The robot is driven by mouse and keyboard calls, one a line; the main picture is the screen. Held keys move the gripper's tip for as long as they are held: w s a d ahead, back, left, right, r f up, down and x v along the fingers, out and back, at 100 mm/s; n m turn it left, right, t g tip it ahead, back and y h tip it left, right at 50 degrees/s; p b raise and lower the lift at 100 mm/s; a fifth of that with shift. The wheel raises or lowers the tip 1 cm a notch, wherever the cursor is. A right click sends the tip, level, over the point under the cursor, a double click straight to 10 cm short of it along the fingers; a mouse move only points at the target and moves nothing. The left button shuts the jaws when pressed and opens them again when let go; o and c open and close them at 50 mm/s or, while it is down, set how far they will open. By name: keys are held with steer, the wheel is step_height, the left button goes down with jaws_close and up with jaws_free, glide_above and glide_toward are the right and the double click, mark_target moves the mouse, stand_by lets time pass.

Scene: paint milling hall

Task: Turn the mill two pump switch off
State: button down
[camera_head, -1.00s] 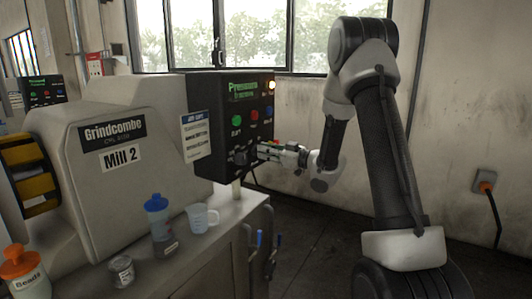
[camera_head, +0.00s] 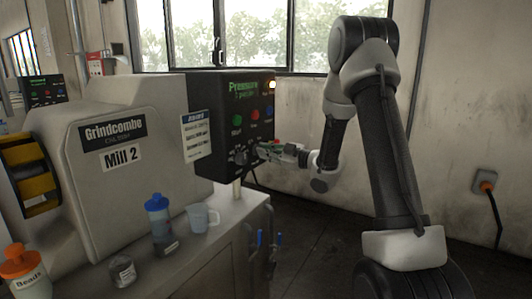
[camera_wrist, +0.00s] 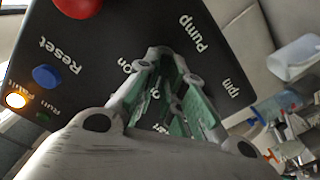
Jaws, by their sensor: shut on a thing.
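The Mill 2 control box (camera_head: 215,110) is a dark box at the right end of the mill, with a lit green display, coloured buttons and dark knobs low on its face. My gripper (camera_head: 262,152) reaches it from the right, at the lower part of the face. In the wrist view, my gripper (camera_wrist: 172,80) is at the panel beside the printed words "Pump" and "On". Its green-padded fingers are shut on the pump switch, which they mostly hide. The switch's pointing direction cannot be read.
The wrist view shows a red button (camera_wrist: 78,6), a blue Reset button (camera_wrist: 46,76) and a lit amber lamp (camera_wrist: 16,100) near the gripper. A blue-capped bottle (camera_head: 160,225) and a clear jug (camera_head: 203,217) stand on the bench below. The floor at right is open.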

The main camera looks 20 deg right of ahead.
steer(key=c, duration=1.5)
jaws_free()
steer(key=v, duration=1.2)
